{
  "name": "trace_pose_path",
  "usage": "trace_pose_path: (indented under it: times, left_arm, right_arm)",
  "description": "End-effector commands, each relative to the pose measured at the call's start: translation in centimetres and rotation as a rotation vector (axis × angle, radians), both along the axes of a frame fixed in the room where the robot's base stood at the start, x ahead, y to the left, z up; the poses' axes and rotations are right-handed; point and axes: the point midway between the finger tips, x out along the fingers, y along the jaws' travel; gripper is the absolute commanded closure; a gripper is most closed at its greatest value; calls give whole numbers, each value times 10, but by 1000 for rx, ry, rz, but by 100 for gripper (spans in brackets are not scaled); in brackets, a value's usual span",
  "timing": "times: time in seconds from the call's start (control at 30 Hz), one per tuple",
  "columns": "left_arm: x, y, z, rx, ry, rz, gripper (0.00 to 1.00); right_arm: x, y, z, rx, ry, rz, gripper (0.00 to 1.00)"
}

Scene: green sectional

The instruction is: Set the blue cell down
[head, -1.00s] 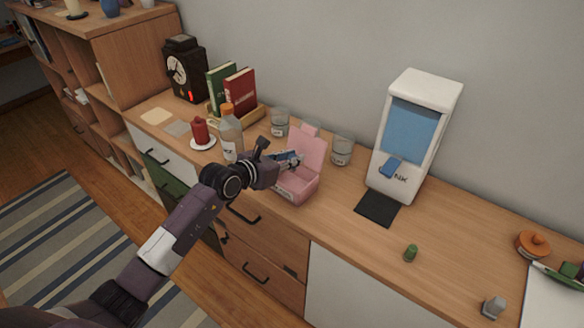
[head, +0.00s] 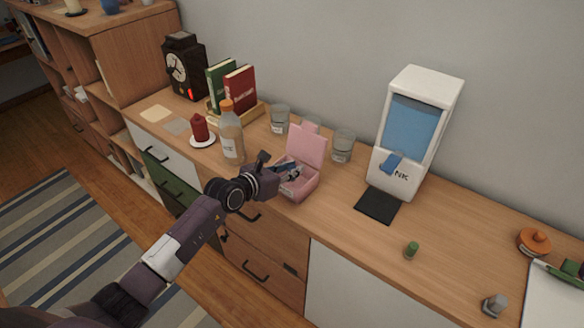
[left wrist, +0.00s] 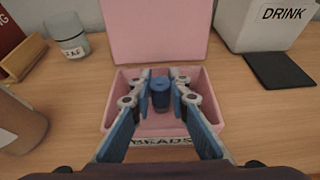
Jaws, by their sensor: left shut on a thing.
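My left gripper (head: 289,169) reaches into the open pink box (head: 296,192). In the left wrist view its two blue fingers (left wrist: 160,78) are shut on the blue cell (left wrist: 160,98), a small dark blue cylinder standing upright. The cell is inside the outline of the box (left wrist: 112,100), near its middle. I cannot tell whether its bottom touches the box floor. In the head view the fingers hide the cell. The box lid (head: 307,145) stands up at the back. My right gripper is not in view.
A sauce bottle (head: 231,137) stands close left of the box. Glass jars (head: 342,147) stand behind it. A white drink dispenser (head: 408,130) with a black mat (head: 379,206) is to the right.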

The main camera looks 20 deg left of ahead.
Motion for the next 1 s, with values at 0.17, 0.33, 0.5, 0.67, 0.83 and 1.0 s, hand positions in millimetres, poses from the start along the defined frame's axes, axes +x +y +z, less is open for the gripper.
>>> trace_pose_path:
  times: [0.17,0.33,0.5,0.67,0.83,1.0]
  left_arm:
    - [0,0,0,0,0,0,76]
    - [0,0,0,0,0,0,67]
    - [0,0,0,0,0,0,67]
    - [0,0,11,0,0,0,67]
    - [-17,7,18,-1,1,-1,67]
    - [-43,18,29,1,2,0,67]
  right_arm:
    - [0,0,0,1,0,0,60]
    - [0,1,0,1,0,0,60]
    - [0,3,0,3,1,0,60]
    - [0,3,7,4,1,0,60]
    - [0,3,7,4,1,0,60]
    - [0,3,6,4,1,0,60]
